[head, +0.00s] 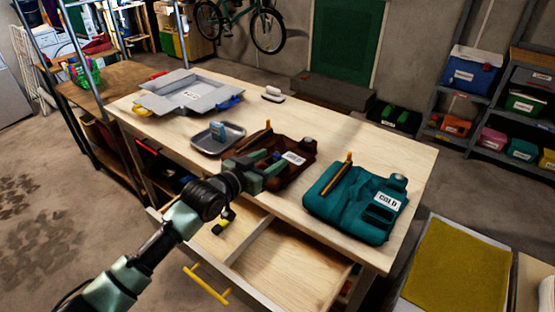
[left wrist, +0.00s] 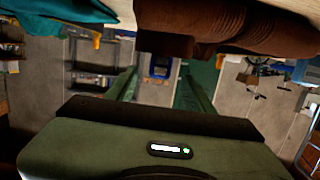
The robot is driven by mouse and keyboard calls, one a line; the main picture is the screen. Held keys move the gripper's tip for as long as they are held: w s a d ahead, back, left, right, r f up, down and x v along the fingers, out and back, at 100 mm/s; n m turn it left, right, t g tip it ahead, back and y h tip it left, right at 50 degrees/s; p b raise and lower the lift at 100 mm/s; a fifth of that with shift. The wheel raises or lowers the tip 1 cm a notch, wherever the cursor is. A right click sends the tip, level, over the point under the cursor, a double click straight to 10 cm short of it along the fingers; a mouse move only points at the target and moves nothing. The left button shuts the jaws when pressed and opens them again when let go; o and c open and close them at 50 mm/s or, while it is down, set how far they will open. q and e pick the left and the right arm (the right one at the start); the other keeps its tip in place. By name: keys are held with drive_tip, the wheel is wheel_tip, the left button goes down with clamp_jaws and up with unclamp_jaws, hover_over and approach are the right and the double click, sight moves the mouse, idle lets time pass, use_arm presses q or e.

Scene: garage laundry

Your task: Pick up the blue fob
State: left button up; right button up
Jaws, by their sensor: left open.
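A small dark blue piece (head: 278,155), which may be the blue fob, shows at my left fingertips over the brown garment (head: 303,148). I cannot tell whether it lies on the cloth or in a pocket. My left gripper (head: 270,161) reaches over the table's front edge to the brown garment, with its jaws open. In the left wrist view the two green fingers (left wrist: 160,90) stand apart with nothing clearly between them. The brown garment (left wrist: 225,25) hangs across the top of that view. My right gripper is not in view.
A teal garment (head: 345,212) labelled COLD lies to the right on the wooden table (head: 330,130). A metal tray (head: 203,146) with a light blue box (head: 217,131) and a grey open case (head: 205,82) are to the left. A drawer (head: 285,262) stands open below my arm.

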sight(275, 157)
use_arm(q)
drive_tip(key=x, duration=0.3)
drive_tip(key=shift+w+d+f, duration=0.2)
drive_tip(key=shift+d, duration=0.05)
clamp_jaws()
drive_tip(key=shift+a+r, duration=0.1)
